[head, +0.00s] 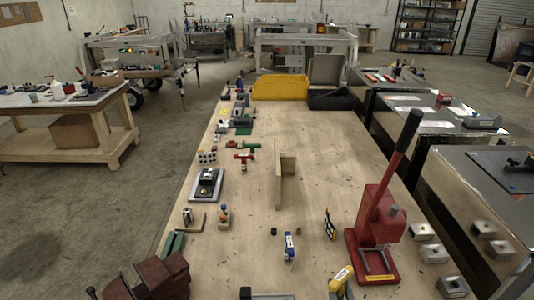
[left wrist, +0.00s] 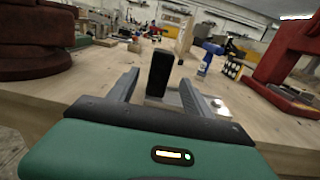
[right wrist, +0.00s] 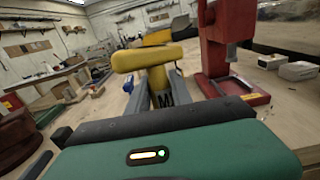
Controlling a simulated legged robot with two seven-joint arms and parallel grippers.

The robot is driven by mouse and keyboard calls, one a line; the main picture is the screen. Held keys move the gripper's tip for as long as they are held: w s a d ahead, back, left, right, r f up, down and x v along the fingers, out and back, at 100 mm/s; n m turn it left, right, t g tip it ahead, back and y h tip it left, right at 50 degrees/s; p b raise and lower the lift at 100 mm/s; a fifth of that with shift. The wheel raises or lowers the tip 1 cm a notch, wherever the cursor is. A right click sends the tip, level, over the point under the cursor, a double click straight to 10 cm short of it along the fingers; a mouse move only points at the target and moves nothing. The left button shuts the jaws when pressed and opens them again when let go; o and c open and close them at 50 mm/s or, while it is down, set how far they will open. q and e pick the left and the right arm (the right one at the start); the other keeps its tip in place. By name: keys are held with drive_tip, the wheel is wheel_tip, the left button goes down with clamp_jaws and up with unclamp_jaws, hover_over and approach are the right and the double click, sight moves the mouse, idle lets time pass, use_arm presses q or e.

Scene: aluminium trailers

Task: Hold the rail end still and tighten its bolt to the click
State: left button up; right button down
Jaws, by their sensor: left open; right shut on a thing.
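A yellow T-shaped tool (right wrist: 150,56) stands between the fingers of my right gripper (right wrist: 160,88), which is shut on it. The tool's yellow top also shows at the lower edge of the head view (head: 342,277). My left gripper (left wrist: 158,82) is open, its fingers apart low over the near end of the bench. A dark upright block (left wrist: 159,73) stands between or just beyond those fingers; I cannot tell whether they touch it. A grey metal piece (left wrist: 176,98) shows beside its base. I cannot make out the rail end or bolt clearly.
A red vise (head: 150,280) is at the near left of the bench (head: 255,190). A red lever press (head: 377,230) stands at right, with metal blocks (head: 424,231) beyond it. A blue-and-white bottle (head: 290,246) and wooden upright (head: 280,180) stand mid-bench.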

sight(247, 289)
use_arm(q)
drive_tip(key=w, duration=0.8)
drive_tip(key=shift+w+a, duration=0.2)
clamp_jaws()
idle(1.2)
